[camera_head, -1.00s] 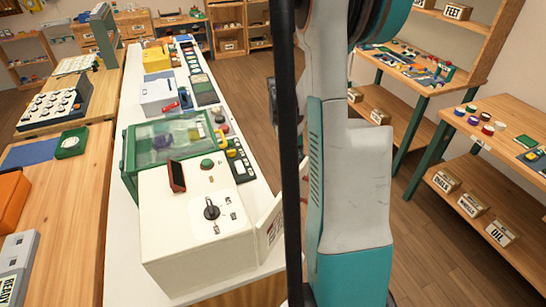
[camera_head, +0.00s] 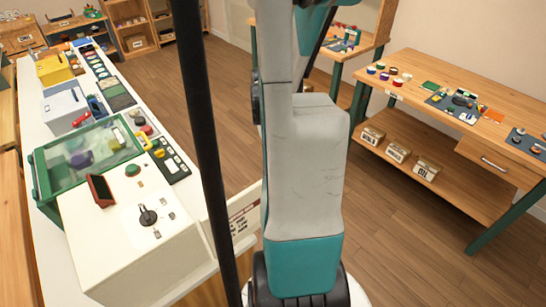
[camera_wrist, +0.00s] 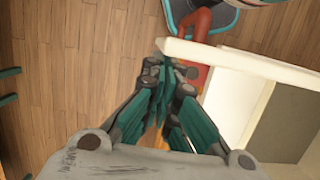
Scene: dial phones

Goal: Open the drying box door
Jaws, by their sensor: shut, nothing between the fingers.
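The drying box appears to be the cream cabinet (camera_head: 125,235) with a black dial on its top, on the white bench at the left of the head view. A pale door panel (camera_head: 243,212) with a printed label stands out from its right side, partly hidden by my arm. In the wrist view a cream panel (camera_wrist: 240,62) runs from the centre to the right, with a red-orange handle-like part (camera_wrist: 200,25) beside its end. My gripper (camera_wrist: 165,78) is shut and empty at the near end of this panel. I cannot tell if it touches. My gripper is hidden in the head view.
A green-framed clear-lidded case (camera_head: 85,160) stands behind the cabinet on the white bench. A wooden workbench (camera_head: 420,75) with small parts and labelled boxes stands at the right. Wooden floor (camera_head: 385,225) lies open between the benches.

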